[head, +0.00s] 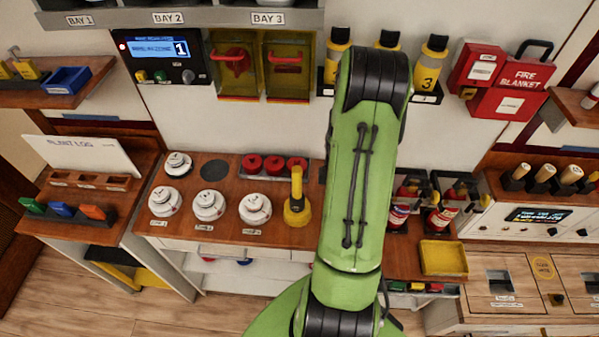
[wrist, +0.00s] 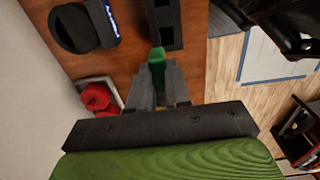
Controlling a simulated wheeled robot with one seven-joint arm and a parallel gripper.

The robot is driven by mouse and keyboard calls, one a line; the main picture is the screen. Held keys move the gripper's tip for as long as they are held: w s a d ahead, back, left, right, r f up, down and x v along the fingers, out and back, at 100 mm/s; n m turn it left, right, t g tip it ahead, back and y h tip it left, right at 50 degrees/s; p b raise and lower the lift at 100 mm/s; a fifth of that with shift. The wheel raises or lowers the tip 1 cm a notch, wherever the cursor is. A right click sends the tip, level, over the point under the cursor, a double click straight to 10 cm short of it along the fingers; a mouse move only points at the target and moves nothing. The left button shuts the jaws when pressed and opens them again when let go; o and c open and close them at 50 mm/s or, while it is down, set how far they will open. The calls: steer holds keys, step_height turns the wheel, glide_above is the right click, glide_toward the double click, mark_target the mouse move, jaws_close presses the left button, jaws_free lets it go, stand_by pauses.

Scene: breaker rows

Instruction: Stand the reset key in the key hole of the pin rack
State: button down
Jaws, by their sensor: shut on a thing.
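In the wrist view, my gripper (wrist: 156,88) is shut on a small green piece, which I take to be the reset key (wrist: 157,62). The key sticks out beyond the grey fingertips. Just beyond its far end is a dark block with square openings, which looks like the pin rack (wrist: 164,32), cut off by the picture's top edge. The key's end overlaps the rack's near edge in the picture; I cannot tell whether they touch or whether the key is in a hole. In the head view, my green arm hides the gripper, the key and most of the rack's area.
A black round holder (wrist: 72,30) and red caps (wrist: 97,97) lie left of the gripper in the wrist view. In the head view, a yellow torch-like tool (head: 297,205), white detectors (head: 255,209), extinguishers (head: 441,212) and a yellow tray (head: 443,258) stand near my arm.

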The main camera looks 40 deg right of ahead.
steer(key=shift+s+a+r, duration=0.2)
steer(key=shift+r, duration=0.1)
steer(key=shift+s+f+b, duration=0.25)
steer(key=shift+s+b, duration=0.05)
steer(key=shift+b, duration=0.15)
step_height(320, 180, down, 6)
steer(key=b, duration=0.5)
steer(key=shift+r, duration=0.15)
steer(key=shift+b, duration=0.4)
stand_by(0.9)
steer(key=shift+f+b, duration=1.4)
steer(key=c, duration=1)
jaws_free()
